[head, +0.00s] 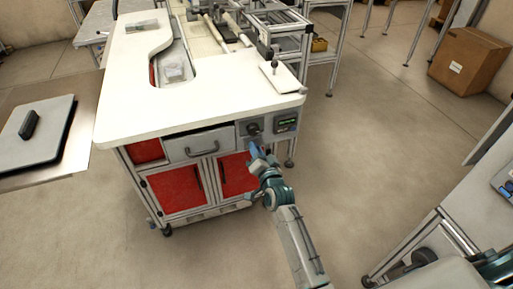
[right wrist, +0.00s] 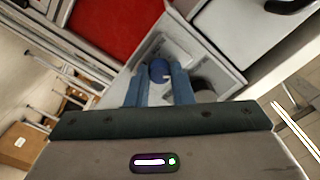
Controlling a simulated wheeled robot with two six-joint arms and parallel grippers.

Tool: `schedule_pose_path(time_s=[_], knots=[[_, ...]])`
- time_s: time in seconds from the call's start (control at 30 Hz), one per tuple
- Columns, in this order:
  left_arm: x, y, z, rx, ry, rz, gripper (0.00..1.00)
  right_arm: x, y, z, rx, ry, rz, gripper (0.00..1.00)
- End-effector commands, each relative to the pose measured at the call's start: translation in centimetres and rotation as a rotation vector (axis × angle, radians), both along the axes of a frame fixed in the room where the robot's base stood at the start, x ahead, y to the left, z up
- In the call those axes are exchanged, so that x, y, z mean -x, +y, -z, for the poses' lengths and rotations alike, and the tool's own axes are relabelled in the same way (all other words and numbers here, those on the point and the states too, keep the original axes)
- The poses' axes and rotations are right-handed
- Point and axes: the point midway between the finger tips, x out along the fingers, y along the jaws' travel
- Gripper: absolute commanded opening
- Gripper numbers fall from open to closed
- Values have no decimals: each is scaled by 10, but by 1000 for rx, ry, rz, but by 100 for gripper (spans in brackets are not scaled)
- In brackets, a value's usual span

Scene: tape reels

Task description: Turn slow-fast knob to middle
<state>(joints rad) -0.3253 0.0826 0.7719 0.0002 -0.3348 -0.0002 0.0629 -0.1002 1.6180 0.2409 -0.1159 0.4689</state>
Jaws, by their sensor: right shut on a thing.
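A blue round knob (right wrist: 160,71) with a pale mark on its face sits on the grey control panel (right wrist: 148,58), seen in the right wrist view. My right gripper (right wrist: 158,84) is shut on this knob, one blue finger on each side. In the head view my right gripper (head: 255,149) reaches the panel on the front of the white-topped workbench (head: 210,108) and hides the blue knob. A dark knob (head: 254,128) sits above the gripper on the panel. The panel's lettering is too small to read. My left gripper is not in view.
A small display with green text (head: 287,122) is right of the dark knob. A drawer with a handle (head: 190,146) and red doors (head: 180,187) are left of the gripper. Open floor lies to the right, with a cardboard box (head: 468,63) farther back.

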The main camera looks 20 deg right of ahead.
Motion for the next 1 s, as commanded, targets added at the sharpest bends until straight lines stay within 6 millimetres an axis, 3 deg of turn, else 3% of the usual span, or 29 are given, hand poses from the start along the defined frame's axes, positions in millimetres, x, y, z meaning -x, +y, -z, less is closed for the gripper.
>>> schedule_pose_path(time_s=[0.1,0.6,1.0], knots=[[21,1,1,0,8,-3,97,0,0,-2,-99,6,0,0],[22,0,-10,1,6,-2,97,0,-1,1,-462,17,0,0],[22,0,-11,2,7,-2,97,0,-1,2,-563,21,0,0]])
